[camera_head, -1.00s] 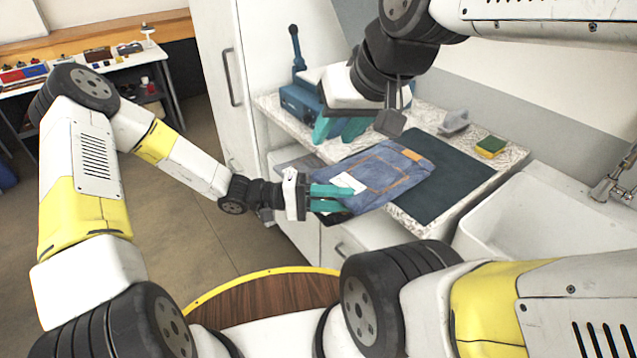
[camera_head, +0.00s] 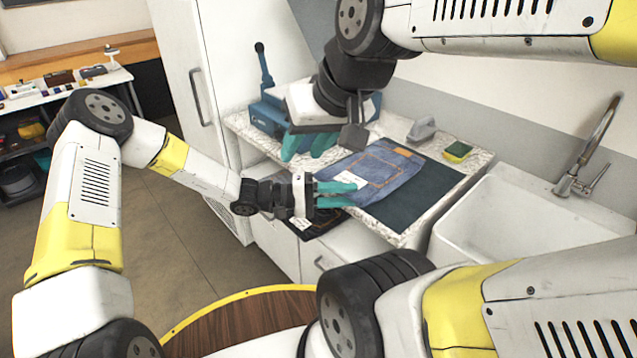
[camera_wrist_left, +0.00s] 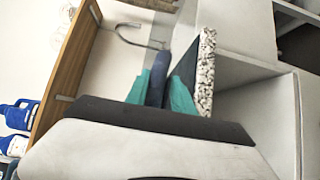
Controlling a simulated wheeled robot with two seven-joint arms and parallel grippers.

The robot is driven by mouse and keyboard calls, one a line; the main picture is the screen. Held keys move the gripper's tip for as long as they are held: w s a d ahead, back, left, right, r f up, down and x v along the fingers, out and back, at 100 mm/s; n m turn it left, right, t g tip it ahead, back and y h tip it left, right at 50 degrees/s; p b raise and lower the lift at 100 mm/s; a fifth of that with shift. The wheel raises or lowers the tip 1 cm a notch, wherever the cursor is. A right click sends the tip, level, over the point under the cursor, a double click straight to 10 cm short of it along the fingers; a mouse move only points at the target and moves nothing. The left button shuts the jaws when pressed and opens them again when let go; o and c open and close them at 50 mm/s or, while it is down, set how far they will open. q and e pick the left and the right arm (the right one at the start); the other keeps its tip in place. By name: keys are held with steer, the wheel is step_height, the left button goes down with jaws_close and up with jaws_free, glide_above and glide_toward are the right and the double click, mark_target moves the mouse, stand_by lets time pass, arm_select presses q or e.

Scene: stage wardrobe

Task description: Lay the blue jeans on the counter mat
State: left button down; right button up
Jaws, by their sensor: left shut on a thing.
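The blue jeans (camera_head: 385,172), folded with a white label on them, are over the left and back part of the dark counter mat (camera_head: 415,207). My left gripper (camera_head: 345,194) is shut on their near left edge. In the left wrist view, the jeans (camera_wrist_left: 159,75) are between my teal fingers, beside the mat (camera_wrist_left: 186,65). I cannot tell whether they rest fully on the mat. The mat's right and front part is bare. My right gripper (camera_head: 306,145) is open and empty above the counter's left part, left of the jeans.
A yellow-green sponge (camera_head: 458,150) and a grey object (camera_head: 422,130) are at the counter's back. A blue device (camera_head: 268,112) stands at the back left. A white sink (camera_head: 490,225) is on the right. A dark flat thing with a white label (camera_head: 304,224) lies below my left gripper.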

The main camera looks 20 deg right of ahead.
arm_select(q)
steer(key=shift+w+d+f, duration=0.1)
steer(key=shift+d+f, duration=0.1)
steer(key=shift+d, duration=0.15)
steer(key=shift+f, duration=2.15)
steer(key=c, duration=1)
jaws_free()
steer(key=o, duration=1)
steer(key=shift+a, duration=0.1)
steer(key=s+a, duration=0.4)
steer(key=a, duration=0.6)
